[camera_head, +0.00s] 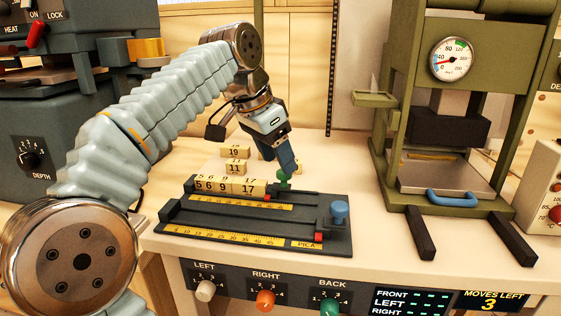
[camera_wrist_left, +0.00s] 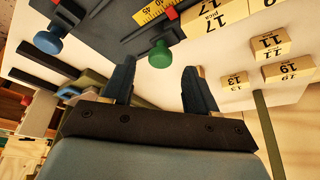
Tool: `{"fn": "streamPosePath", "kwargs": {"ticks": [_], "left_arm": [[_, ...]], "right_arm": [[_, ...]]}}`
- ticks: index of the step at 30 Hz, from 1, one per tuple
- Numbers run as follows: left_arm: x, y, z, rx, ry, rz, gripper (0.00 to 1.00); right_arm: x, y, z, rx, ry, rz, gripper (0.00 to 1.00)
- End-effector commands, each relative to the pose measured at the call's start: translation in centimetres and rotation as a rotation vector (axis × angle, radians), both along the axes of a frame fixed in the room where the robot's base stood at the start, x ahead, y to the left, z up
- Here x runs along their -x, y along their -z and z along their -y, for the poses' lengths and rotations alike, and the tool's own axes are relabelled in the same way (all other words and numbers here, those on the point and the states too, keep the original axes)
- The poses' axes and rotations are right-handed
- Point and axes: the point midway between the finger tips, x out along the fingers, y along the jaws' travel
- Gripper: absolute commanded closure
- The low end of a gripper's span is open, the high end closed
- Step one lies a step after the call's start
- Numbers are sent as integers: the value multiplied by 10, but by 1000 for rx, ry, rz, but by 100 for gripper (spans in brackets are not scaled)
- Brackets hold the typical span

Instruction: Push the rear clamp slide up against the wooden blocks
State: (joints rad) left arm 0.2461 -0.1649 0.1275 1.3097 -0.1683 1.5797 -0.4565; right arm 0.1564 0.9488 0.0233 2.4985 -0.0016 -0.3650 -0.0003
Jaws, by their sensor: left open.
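The rear clamp slide (camera_head: 297,193) is a dark bar with a green knob (camera_head: 283,181) in the rear channel of a dark grey board (camera_head: 230,217). A row of numbered wooden blocks (camera_head: 225,187), ending in 17, stands to its left in that channel. The slide's end is close to block 17; I cannot tell whether they touch. My left gripper (camera_head: 286,165) points down just above the green knob. The left wrist view shows its two fingers (camera_wrist_left: 158,85) apart and empty, with the green knob (camera_wrist_left: 159,55) just beyond the gap. My right gripper is out of view.
The front channel holds a slide with a blue knob (camera_head: 339,211) and a red pointer (camera_head: 318,237). Loose wooden blocks (camera_head: 235,167) stand behind the board. An olive press (camera_head: 450,190) with a blue handle stands to the right. Bare table lies between board and press.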

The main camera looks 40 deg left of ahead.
Motion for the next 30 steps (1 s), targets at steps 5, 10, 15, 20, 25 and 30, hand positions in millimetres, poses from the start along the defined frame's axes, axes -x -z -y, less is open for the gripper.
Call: {"fn": "streamPosePath", "kwargs": {"ticks": [5, 10, 15, 20, 25, 30], "left_arm": [[16, -47, -4, -1, -1, 3, 42], [30, -80, -8, 0, 0, 2, 42], [38, -97, -9, -1, 0, 1, 42], [40, -100, -10, 0, 0, -1, 42], [40, -99, -10, 0, 0, 0, 42], [40, -99, -10, 0, 0, 0, 42]], "right_arm": [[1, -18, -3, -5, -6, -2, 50], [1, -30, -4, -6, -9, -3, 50], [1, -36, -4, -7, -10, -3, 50], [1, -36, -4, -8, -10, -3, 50], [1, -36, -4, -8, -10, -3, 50], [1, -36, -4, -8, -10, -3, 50]]}}
